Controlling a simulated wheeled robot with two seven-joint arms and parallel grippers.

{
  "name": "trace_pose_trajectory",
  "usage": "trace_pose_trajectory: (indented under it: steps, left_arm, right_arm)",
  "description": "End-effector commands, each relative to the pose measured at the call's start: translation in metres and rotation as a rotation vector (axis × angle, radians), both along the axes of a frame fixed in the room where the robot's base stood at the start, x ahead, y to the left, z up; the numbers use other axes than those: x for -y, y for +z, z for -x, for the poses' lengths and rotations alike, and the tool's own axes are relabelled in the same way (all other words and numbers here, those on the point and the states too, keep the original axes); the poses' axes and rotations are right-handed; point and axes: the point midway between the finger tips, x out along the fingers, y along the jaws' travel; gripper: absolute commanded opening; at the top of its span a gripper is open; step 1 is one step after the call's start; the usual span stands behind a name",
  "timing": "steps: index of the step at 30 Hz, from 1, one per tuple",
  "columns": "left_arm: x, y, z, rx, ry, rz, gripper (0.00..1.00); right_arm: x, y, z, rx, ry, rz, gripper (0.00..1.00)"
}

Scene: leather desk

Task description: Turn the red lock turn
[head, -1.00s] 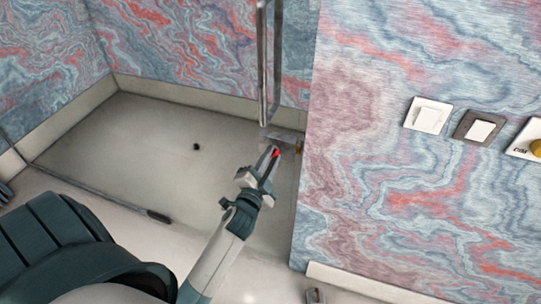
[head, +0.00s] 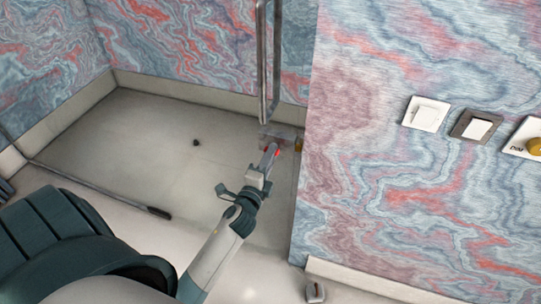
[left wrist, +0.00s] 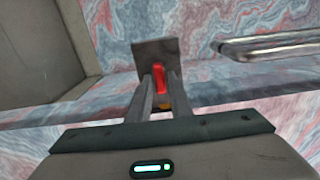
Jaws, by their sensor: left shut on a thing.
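The red lock turn (left wrist: 160,78) shows in the left wrist view in front of a grey metal plate (left wrist: 153,52). In the head view only a small bit of red (head: 277,152) shows beside my fingertips. My left gripper (head: 270,156) reaches up from below, and its fingers (left wrist: 160,92) are shut on the lock turn, one on each side of it. The fingers hide part of the lock turn. A small orange-yellow piece (left wrist: 165,105) shows between the fingers. My right gripper is not in view.
A long metal handle (head: 263,70) stands just above the lock; it also shows at the right in the left wrist view (left wrist: 270,43). A marbled wall (head: 400,180) with switches (head: 426,114) is close on the right.

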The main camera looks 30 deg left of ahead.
Motion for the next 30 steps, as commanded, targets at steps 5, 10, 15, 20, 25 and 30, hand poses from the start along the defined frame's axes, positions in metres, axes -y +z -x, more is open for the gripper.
trace_pose_trajectory:
  steps: [5, 10, 15, 20, 25, 30]
  left_arm:
    - [0.001, -0.001, 0.0, -0.002, -0.001, -0.004, 0.0]
    - [0.001, -0.001, 0.0, -0.002, -0.001, -0.003, 0.0]
    - [0.0, -0.001, 0.0, -0.001, -0.001, -0.002, 0.36]
    - [0.0, -0.001, 0.0, -0.001, 0.0, -0.002, 0.36]
    - [0.001, -0.001, 0.003, -0.001, 0.0, -0.002, 0.36]
    - [0.004, -0.002, 0.015, -0.001, 0.0, -0.002, 0.36]
  right_arm:
    - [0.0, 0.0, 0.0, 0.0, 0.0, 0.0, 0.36]
    - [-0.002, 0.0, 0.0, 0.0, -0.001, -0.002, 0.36]
    - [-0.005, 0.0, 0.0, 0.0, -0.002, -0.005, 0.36]
    - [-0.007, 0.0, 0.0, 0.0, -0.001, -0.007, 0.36]
    - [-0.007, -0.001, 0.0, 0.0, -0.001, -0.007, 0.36]
    - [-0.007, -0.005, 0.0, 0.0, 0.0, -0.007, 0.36]
